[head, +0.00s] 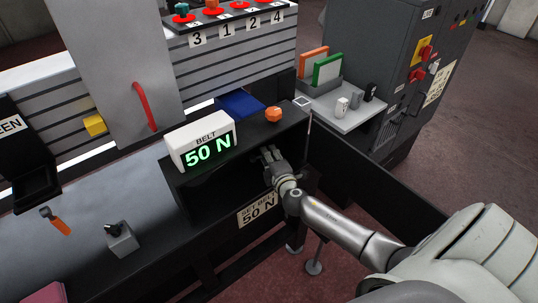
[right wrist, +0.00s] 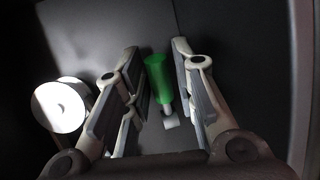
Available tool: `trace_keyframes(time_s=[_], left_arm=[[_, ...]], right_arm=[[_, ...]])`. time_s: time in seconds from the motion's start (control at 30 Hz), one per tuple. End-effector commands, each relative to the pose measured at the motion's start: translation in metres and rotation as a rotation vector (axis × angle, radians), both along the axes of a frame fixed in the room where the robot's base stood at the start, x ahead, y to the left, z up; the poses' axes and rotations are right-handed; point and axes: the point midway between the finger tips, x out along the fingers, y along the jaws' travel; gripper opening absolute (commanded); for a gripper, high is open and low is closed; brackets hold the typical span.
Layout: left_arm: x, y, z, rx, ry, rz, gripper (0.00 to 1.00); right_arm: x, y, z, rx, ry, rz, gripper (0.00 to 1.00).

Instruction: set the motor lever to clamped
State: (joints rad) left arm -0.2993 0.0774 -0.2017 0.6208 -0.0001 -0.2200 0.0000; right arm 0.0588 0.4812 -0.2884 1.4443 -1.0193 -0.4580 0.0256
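My right gripper (head: 268,157) reaches into the dark bay under the belt display. In the right wrist view its fingers (right wrist: 158,85) are open, one on each side of a green handle (right wrist: 157,77). A gap shows between the handle and each finger. The green handle has a short pale metal stem (right wrist: 168,115) at its lower end. It looks like the motor lever, but I see no clamped mark beside it. It is hidden in the head view. My left gripper is not in view.
A white disc (right wrist: 60,106) sits left of the fingers inside the bay. The belt display (head: 202,145) reads 50 N, and a plate (head: 258,208) below reads SET BELT 50 N. An orange knob (head: 273,114) stands on the bay's top. Dark walls surround the gripper.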

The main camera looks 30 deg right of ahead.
Motion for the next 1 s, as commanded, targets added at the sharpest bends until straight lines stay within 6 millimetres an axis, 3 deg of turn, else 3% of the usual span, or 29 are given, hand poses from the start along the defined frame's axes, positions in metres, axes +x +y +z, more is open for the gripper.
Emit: trace_keyframes(time_s=[0.43, 0.63, 1.0], left_arm=[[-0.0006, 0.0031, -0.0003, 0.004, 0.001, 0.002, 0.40], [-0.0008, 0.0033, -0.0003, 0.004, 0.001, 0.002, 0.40], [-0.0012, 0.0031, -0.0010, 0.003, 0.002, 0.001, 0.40]], right_arm=[[0.0085, -0.0022, -0.0016, 0.000, 0.000, 0.000, 0.26], [0.0082, -0.0022, -0.0017, 0.001, 0.000, 0.000, 0.00], [0.0087, -0.0026, -0.0021, 0.001, 0.001, -0.004, 0.00]])
